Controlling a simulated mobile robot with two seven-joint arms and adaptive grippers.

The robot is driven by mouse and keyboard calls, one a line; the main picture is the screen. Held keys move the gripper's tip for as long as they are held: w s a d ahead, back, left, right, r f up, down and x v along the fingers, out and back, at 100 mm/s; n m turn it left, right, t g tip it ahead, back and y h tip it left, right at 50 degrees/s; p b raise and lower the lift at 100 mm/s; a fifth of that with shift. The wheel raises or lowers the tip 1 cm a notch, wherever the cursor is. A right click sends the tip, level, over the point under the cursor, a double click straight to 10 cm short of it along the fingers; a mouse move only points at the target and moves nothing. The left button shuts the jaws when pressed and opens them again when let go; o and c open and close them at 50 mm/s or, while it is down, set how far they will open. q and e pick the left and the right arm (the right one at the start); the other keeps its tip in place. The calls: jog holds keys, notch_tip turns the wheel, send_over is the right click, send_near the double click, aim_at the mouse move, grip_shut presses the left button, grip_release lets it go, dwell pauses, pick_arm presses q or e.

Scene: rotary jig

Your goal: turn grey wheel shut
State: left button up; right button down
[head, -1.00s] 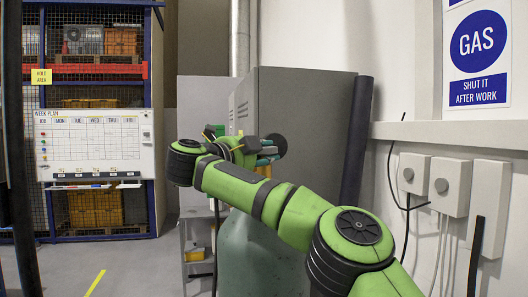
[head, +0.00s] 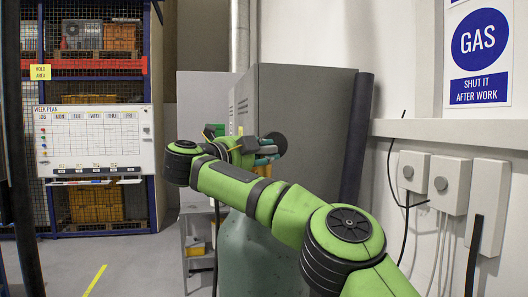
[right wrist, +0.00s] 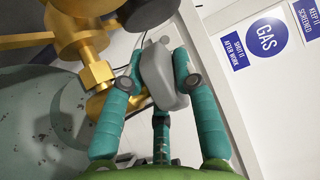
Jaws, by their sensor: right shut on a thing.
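The grey wheel (right wrist: 163,85) shows in the right wrist view as a lobed grey knob beside the brass valve fittings (right wrist: 97,75). My right gripper (right wrist: 156,76) has its teal fingers on either side of the wheel and is shut on it. In the head view my right gripper (head: 268,152) is at the top of the green gas cylinder (head: 258,255), and my wrist and fingers mostly hide the wheel and valve. The wheel's turn angle cannot be read there. My left gripper is not in view.
A grey cabinet (head: 300,105) stands behind the cylinder, with a dark upright pipe (head: 357,140) at its right edge. Grey switch boxes (head: 449,184) and a GAS sign (head: 479,45) are on the right wall. The floor (head: 130,265) at left is clear.

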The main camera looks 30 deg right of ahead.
jog(key=shift+r, duration=0.25)
jog(key=c, duration=1)
grip_release()
jog(key=shift+o, duration=0.2)
jog(key=shift+d+f, duration=0.1)
jog(key=shift+f, duration=0.05)
jog(key=v, duration=1.1)
jog(key=shift+a, duration=0.45)
jog(key=shift+a, duration=0.1)
